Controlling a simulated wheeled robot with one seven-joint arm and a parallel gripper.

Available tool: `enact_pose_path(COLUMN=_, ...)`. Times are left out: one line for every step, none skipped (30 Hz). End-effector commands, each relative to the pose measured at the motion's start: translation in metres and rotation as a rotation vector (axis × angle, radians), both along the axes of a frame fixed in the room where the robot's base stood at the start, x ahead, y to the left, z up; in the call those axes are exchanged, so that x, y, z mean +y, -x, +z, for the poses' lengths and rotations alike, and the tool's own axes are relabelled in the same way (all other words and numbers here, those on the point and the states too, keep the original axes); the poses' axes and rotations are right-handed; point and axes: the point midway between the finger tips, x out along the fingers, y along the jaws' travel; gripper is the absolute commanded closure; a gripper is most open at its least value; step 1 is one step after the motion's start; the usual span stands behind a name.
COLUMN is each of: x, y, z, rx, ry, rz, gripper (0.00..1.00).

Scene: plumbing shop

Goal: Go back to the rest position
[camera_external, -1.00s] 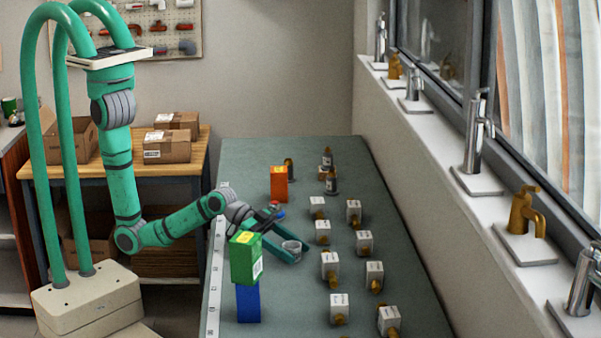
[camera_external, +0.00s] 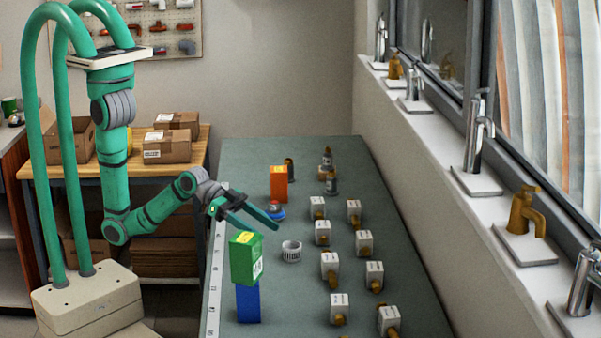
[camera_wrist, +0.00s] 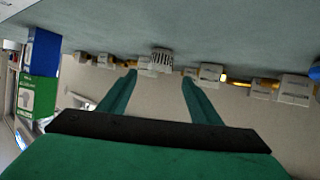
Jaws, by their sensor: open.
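My gripper (camera_external: 257,221) is above the left part of the grey-green table (camera_external: 255,160). Its two green fingers are spread apart with nothing between them. In the wrist view, my gripper (camera_wrist: 158,80) shows its open fingers pointing toward a small white slotted cup (camera_wrist: 162,60). In the external view, this white cup (camera_external: 291,251) stands on the table, apart from the fingers and below them to the right. My arm is bent at the elbow beside the table's left edge.
A green box (camera_external: 246,258) sits on a blue box (camera_external: 248,303) just in front of my gripper. An orange box (camera_external: 279,183) and a blue-and-red item (camera_external: 276,211) are behind it. Several white blocks with brass fittings (camera_external: 330,266) line the table's right side.

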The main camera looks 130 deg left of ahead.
Motion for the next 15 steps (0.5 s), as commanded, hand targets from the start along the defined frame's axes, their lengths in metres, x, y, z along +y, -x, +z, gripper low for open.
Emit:
enact_pose_path(x=-0.0007, y=0.0046, z=0.0018, rx=0.0, ry=0.0, rz=0.0, gripper=0.42)
enact_pose_path(x=-0.0011, y=0.0067, z=0.0028, rx=0.0, ry=0.0, rz=0.0, gripper=0.42)
enact_pose_path(x=-0.0017, y=0.0089, z=0.004, rx=-0.001, ry=0.0, rz=0.0, gripper=0.42)
enact_pose_path(x=-0.002, y=0.0102, z=0.0045, rx=-0.001, ry=0.0, rz=0.0, gripper=0.42)
enact_pose_path(x=-0.0022, y=0.0111, z=0.0049, rx=-0.001, ry=0.0, rz=0.0, gripper=0.42)
enact_pose_path(x=-0.0024, y=0.0119, z=0.0051, rx=0.0, ry=0.0, rz=0.0, gripper=0.42)
enact_pose_path(x=-0.0025, y=0.0123, z=0.0053, rx=0.0, ry=0.0, rz=0.0, gripper=0.42)
enact_pose_path(x=-0.0025, y=0.0125, z=0.0054, rx=0.0, ry=0.0, rz=0.0, gripper=0.42)
enact_pose_path(x=-0.0026, y=0.0126, z=0.0054, rx=0.0, ry=0.0, rz=0.0, gripper=0.42)
enact_pose_path(x=-0.0026, y=0.0126, z=0.0054, rx=0.0, ry=0.0, rz=0.0, gripper=0.42)
enact_pose_path(x=-0.0025, y=0.0125, z=0.0054, rx=0.0, ry=0.0, rz=0.0, gripper=0.42)
enact_pose_path(x=-0.0025, y=0.0123, z=0.0054, rx=0.0, ry=0.0, rz=0.0, gripper=0.42)
enact_pose_path(x=-0.0025, y=0.0123, z=0.0054, rx=0.0, ry=0.0, rz=0.0, gripper=0.42)
enact_pose_path(x=-0.0025, y=0.0123, z=0.0054, rx=-0.001, ry=0.0, rz=0.0, gripper=0.42)
enact_pose_path(x=-0.0025, y=0.0122, z=0.0054, rx=-0.001, ry=0.0, rz=0.0, gripper=0.42)
